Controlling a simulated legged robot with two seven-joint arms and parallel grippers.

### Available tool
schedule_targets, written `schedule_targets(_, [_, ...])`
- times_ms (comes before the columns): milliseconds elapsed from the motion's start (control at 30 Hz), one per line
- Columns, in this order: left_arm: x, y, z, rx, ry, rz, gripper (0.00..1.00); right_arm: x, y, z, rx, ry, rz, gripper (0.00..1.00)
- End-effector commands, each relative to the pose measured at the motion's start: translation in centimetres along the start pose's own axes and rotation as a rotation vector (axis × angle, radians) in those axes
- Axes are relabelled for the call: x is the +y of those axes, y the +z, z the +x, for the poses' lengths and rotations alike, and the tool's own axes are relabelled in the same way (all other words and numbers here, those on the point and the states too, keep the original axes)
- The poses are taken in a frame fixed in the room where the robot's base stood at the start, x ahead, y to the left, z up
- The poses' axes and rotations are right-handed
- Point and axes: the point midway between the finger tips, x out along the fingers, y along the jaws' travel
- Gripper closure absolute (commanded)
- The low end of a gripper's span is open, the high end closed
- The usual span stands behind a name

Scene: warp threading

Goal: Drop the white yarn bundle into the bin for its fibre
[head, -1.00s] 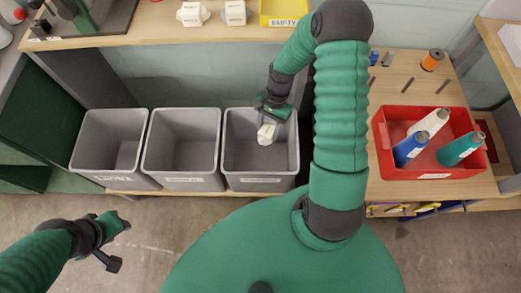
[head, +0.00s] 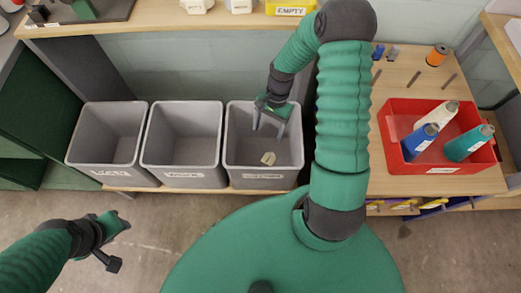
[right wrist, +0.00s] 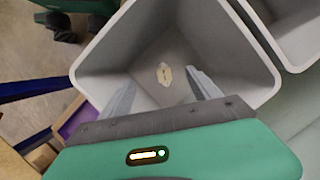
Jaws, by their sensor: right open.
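The white yarn bundle (head: 268,158) lies in the rightmost of three grey bins (head: 236,163), and it also shows inside the bin in the right wrist view (right wrist: 164,74). My right gripper (head: 268,131) is over the same bin, pointing down, with its fingers apart and nothing between them. The bundle is apart from the fingers. The middle bin (head: 182,180) and the left bin (head: 106,175) look empty. Their front labels are too blurred to read surely. My left gripper (head: 120,243) hangs over the floor at the lower left; its finger gap is unclear.
Two white bundles (head: 197,5) (head: 239,5) and a yellow tray marked EMPTY (head: 290,10) sit on the shelf above. A red tray (head: 440,169) with three yarn cones stands on the right table. An orange spool (head: 437,55) and upright pegs stand behind it.

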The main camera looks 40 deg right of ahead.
Motion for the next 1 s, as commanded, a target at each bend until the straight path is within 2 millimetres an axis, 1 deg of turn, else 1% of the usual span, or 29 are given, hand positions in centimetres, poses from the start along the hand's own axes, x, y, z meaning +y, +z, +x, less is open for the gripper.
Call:
schedule_targets(67, [0.0, -0.1, -0.2, 0.000, 0.000, 0.000, 0.64, 0.0, 0.0, -0.5, 0.001, -0.001, 0.001, 0.28])
schedule_targets(167, [0.0, -0.2, -0.9, 0.000, 0.000, 0.000, 0.64, -0.1, 0.0, -2.2, 0.004, -0.001, 0.001, 0.28])
schedule_targets(267, [0.0, -0.5, -2.0, 0.000, 0.000, 0.000, 0.64, -0.1, 0.1, -4.9, 0.006, -0.002, 0.001, 0.28])
schedule_targets(500, [0.0, -1.0, -4.2, 0.000, 0.000, 0.000, 0.64, -0.2, 0.3, -12.0, 0.007, -0.001, 0.000, 0.28])
schedule_targets(600, [0.0, -1.1, -4.8, 0.000, 0.000, 0.000, 0.64, -0.2, 0.3, -14.3, 0.006, 0.000, 0.000, 0.28])
schedule_targets(700, [0.0, -1.2, -5.2, 0.000, 0.000, 0.000, 0.64, -0.2, 0.3, -15.9, 0.004, 0.001, 0.000, 0.28])
schedule_targets(800, [0.0, -1.2, -5.3, 0.000, 0.000, 0.000, 0.64, -0.2, 0.3, -16.6, 0.003, 0.002, 0.001, 0.28])
schedule_targets(1000, [0.0, -1.2, -5.2, 0.000, 0.000, 0.000, 0.64, -0.2, 0.3, -16.8, 0.002, 0.002, 0.000, 0.28])
